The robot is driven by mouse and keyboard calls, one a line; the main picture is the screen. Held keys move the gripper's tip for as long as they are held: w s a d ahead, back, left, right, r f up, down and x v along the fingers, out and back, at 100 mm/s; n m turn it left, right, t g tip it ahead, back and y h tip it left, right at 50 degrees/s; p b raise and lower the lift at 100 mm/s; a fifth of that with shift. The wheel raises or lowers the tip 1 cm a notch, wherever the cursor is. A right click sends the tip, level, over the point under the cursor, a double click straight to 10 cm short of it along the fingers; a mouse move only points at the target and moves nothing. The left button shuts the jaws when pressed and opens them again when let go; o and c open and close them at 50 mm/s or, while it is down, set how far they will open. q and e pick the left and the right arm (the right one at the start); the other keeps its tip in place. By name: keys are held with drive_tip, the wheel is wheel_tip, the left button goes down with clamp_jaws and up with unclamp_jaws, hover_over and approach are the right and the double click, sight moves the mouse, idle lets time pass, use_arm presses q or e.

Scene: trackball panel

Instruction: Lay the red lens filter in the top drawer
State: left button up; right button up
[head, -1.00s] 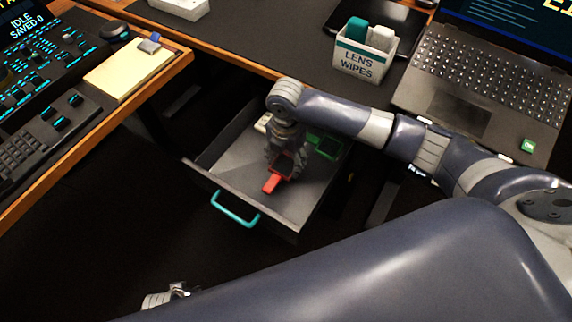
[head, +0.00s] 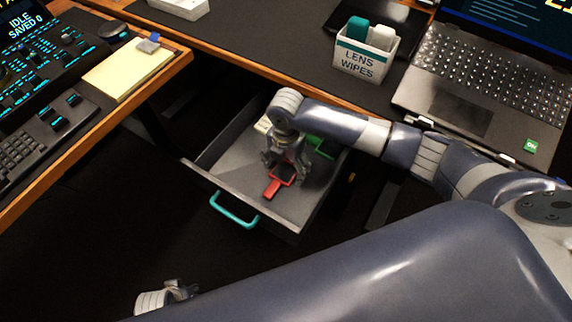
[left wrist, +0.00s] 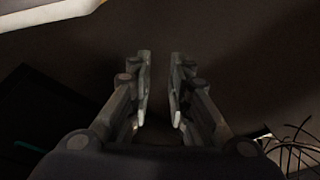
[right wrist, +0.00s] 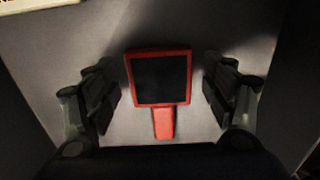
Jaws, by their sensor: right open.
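The red lens filter (head: 272,190), a square red frame with a dark pane and a short red tab, lies on the floor of the open top drawer (head: 232,176). My right gripper (head: 284,166) is over it inside the drawer. In the right wrist view, the red lens filter (right wrist: 163,122) lies flat between the spread fingers of my right gripper (right wrist: 162,90), with a gap on each side. My left gripper (left wrist: 158,95) is empty, its fingers apart; it shows in part at the bottom of the head view.
A green filter (head: 318,146) and a pale item (head: 263,125) lie toward the back of the drawer. The teal handle (head: 234,211) is on its front. The desk holds a lens wipes box (head: 365,58) and a laptop (head: 490,85). A console desk stands left.

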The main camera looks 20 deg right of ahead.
sight(286, 169)
drive_tip(key=shift+r, duration=0.35)
use_arm(q)
drive_tip(key=s+f+p, duration=0.2)
drive_tip(key=s+f, duration=0.2)
drive_tip(key=f, duration=0.4)
drive_tip(key=shift+s+a+g+p, duration=0.2)
drive_tip(key=shift+a+g+p, duration=0.05)
drive_tip(key=shift+g+p, duration=0.1)
use_arm(e)
wheel_tip(286, 169, up, 12)
drive_tip(key=shift+f, duration=0.2)
